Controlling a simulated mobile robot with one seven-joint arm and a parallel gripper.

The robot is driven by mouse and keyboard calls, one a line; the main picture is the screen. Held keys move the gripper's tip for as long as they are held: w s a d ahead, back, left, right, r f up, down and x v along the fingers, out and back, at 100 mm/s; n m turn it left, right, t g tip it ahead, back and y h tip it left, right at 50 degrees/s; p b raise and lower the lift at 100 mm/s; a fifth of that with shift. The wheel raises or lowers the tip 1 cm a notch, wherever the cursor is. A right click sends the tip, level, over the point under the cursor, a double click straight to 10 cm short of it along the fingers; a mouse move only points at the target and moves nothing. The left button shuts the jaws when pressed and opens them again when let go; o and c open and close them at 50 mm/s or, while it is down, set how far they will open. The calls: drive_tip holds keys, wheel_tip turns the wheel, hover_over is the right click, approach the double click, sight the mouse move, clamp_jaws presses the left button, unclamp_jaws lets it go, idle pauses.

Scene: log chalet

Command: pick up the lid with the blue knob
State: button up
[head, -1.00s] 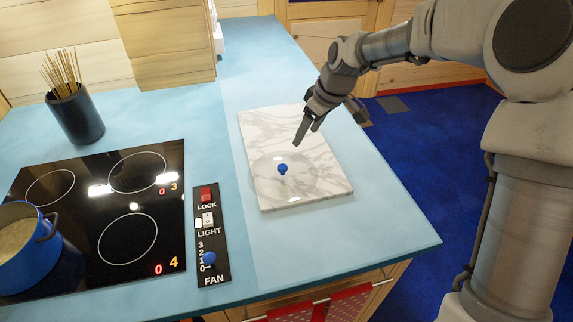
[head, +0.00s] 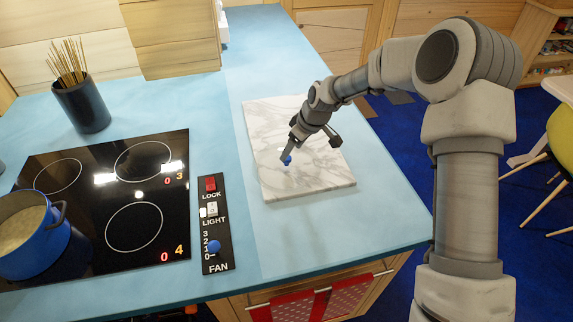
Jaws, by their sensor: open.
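The lid's blue knob (head: 287,160) shows on the white marble board (head: 310,185) on the light blue counter. The lid's clear disc is hard to make out against the marble, and my gripper hides part of it. My gripper (head: 286,158) is right at the knob, pointing down and to the left. One finger shows beside the knob, and the other side is largely hidden. The jaws are open, and I cannot tell whether they touch the knob.
A black cooktop (head: 110,205) lies at the left with a blue pot (head: 35,240) on it. A control panel (head: 215,225) lies between cooktop and board. A dark cup of sticks (head: 82,107) stands behind. The counter right of the board is clear.

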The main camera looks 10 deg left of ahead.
sight(288, 159)
drive_tip(key=shift+p+x, duration=0.6)
drive_tip(key=shift+x, duration=2)
drive_tip(key=shift+s+d, duration=0.1)
drive_tip(key=shift+d, duration=0.05)
clamp_jaws()
